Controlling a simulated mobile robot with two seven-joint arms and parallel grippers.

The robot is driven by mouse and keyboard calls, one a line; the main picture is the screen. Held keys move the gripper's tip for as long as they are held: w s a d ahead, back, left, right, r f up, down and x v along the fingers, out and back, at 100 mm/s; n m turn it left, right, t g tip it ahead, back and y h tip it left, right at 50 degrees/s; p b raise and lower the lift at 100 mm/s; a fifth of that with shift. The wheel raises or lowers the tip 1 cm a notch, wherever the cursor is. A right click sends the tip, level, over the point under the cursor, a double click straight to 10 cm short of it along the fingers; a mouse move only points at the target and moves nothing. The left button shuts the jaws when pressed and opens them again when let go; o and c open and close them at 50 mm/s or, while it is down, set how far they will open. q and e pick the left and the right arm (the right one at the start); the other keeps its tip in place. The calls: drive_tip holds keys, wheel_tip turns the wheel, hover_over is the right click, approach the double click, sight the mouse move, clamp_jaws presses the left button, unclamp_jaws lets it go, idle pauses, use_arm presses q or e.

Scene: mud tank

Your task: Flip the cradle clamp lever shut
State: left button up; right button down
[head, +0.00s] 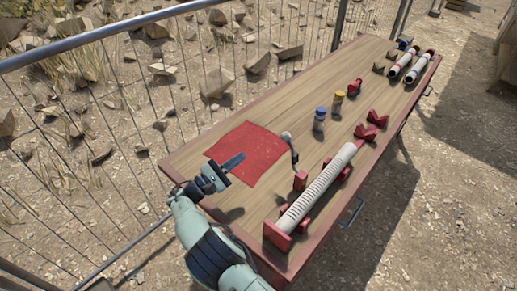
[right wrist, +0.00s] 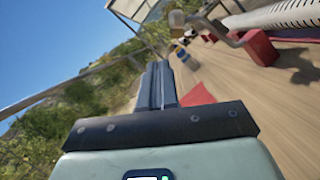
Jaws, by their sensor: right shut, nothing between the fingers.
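The clamp lever (head: 293,152) is a grey bent bar with a rounded knob at its end. It rises from a small red block (head: 300,180) beside the cradle and stands out away from the tube. The cradle's red end block (head: 277,236) and other red supports hold a pale ribbed tube (head: 318,194). My right gripper (head: 234,162) is shut and empty above the red mat, left of the lever and apart from it. In the right wrist view the lever (right wrist: 215,27) shows at upper right, beyond the shut fingers (right wrist: 158,68). My left gripper is out of view.
A red mat (head: 247,141) lies on the wooden table (head: 190,157). A blue-capped bottle (head: 319,118), a yellow-topped one (head: 338,103) and a red item (head: 354,88) stand beyond. A wire fence (head: 130,90) runs behind.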

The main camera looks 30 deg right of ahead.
sight(293, 155)
use_arm(q)
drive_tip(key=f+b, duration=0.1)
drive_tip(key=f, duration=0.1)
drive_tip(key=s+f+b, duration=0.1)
drive_tip(key=b, duration=0.1)
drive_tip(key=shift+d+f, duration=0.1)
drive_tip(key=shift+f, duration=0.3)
use_arm(e)
drive_tip(key=f, duration=0.2)
drive_tip(key=s+f, duration=0.1)
drive_tip(key=f, duration=0.1)
drive_tip(key=shift+s+d+f, duration=0.15)
drive_tip(key=shift+f, duration=0.05)
drive_tip(key=shift+d, duration=0.1)
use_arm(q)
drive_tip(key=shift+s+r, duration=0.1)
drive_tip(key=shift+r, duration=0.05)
use_arm(e)
drive_tip(key=s+r+x, duration=0.1)
drive_tip(key=r+x, duration=0.1)
drive_tip(key=x, duration=1)
drive_tip(key=shift+s, duration=0.3)
drive_tip(key=shift+d+r, duration=0.1)
drive_tip(key=shift+d, duration=0.05)
